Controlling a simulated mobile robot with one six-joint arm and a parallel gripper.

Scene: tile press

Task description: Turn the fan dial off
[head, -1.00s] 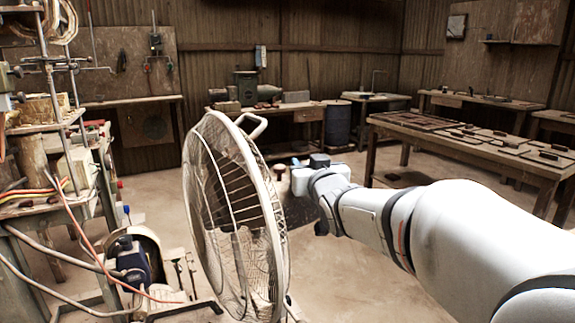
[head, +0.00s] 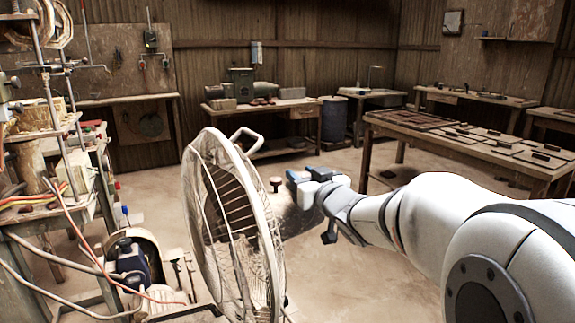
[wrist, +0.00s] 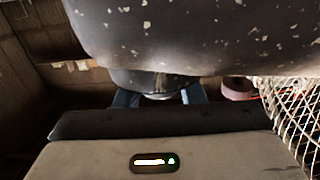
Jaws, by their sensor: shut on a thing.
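The fan (head: 232,225) stands left of centre in the head view, its round wire cage seen at an angle. In the wrist view its grey, paint-flecked housing (wrist: 190,35) fills the top, with part of the cage (wrist: 296,110) at the right. My gripper (head: 303,176) is right of the cage in the head view. In the wrist view its two blue fingers flank a small pale piece under the housing, which I take as the fan dial (wrist: 158,96). The gripper is shut on it. Its marking and setting cannot be read.
A bench with trays (head: 450,140) stands at the right, and a workbench with machines (head: 265,108) at the back. A cluttered shelf (head: 50,150) and loose cables are at the left. Open floor (head: 385,270) lies right of the fan.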

